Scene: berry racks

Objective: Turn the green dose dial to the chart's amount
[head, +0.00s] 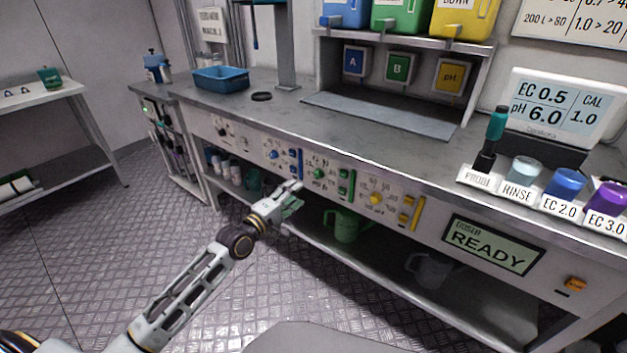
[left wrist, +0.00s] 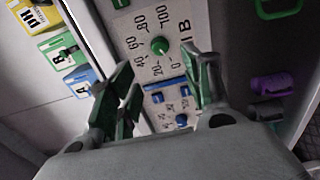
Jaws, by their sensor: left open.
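The green dose dial (head: 318,174) is on the bench's front panel, between a blue and a yellow dial. In the left wrist view the green dial (left wrist: 159,45) shows a ring of numbers from 0 to 100 and the letter B beside it. Its exact setting is not readable. My left gripper (head: 290,193) is open and apart from the panel, just left of and below the dial in the head view. In the left wrist view its fingers (left wrist: 158,85) spread with the dial beyond their gap. The wall chart (head: 580,22) is cut off at the top right. My right gripper is not in view.
The blue dial (head: 274,154) and yellow dial (head: 376,198) flank the green one. A green jug (head: 345,224) stands on the shelf below. A dosing display (head: 490,245) reads READY. Labelled cups and a meter (head: 560,105) stand on the bench top at right.

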